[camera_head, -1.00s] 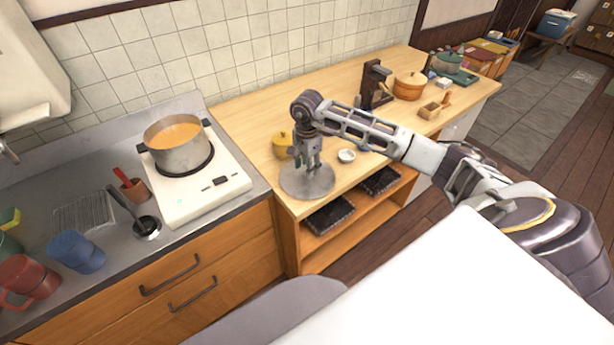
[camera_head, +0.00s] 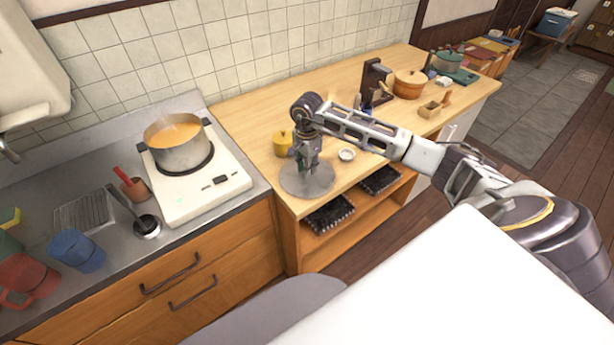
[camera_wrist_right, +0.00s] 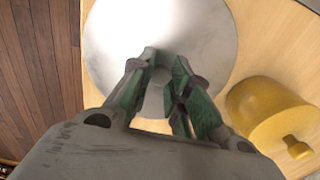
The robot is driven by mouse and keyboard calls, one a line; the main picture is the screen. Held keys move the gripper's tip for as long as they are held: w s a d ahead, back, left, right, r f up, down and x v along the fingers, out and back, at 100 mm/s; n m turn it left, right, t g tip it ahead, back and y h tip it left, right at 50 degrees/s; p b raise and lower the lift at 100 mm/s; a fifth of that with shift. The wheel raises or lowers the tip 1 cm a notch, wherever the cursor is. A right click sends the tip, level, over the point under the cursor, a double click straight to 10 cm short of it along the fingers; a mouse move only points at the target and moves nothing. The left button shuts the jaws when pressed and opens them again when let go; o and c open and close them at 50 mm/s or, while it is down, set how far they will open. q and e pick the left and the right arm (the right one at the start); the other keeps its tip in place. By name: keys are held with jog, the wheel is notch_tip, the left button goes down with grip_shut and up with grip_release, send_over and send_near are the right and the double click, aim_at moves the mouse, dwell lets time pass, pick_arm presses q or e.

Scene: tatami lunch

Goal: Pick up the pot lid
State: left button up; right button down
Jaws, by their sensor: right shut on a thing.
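The pot lid (camera_head: 295,184) is a round grey metal disc on the front left corner of the wooden counter. It also shows in the right wrist view (camera_wrist_right: 115,45), filling the upper middle. My right gripper (camera_head: 308,172) points down over the middle of the lid. In the right wrist view its fingers (camera_wrist_right: 163,80) are closed on the lid's central knob, which they mostly hide. The lid looks level, and I cannot tell whether it is clear of the counter. The pot (camera_head: 178,152) of orange soup steams without a cover on the white stove. My left gripper is not in view.
A small yellow lidded pot (camera_head: 283,143) stands close behind the lid; it is also in the right wrist view (camera_wrist_right: 265,110). A small white bowl (camera_head: 347,155) sits to the right. Black trays (camera_head: 330,215) lie on the shelf below. An orange pot (camera_head: 409,85) stands farther back.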

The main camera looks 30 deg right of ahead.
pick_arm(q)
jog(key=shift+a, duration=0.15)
pick_arm(e)
jog(key=shift+r, duration=0.2)
jog(key=shift+r, duration=0.2)
pick_arm(q)
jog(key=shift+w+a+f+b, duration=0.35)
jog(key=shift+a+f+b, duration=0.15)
jog(key=shift+b, duration=0.1)
pick_arm(e)
notch_tip(320, 180, up, 9)
jog(key=shift+r, duration=0.15)
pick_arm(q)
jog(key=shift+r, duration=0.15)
pick_arm(e)
jog(key=shift+r, duration=0.15)
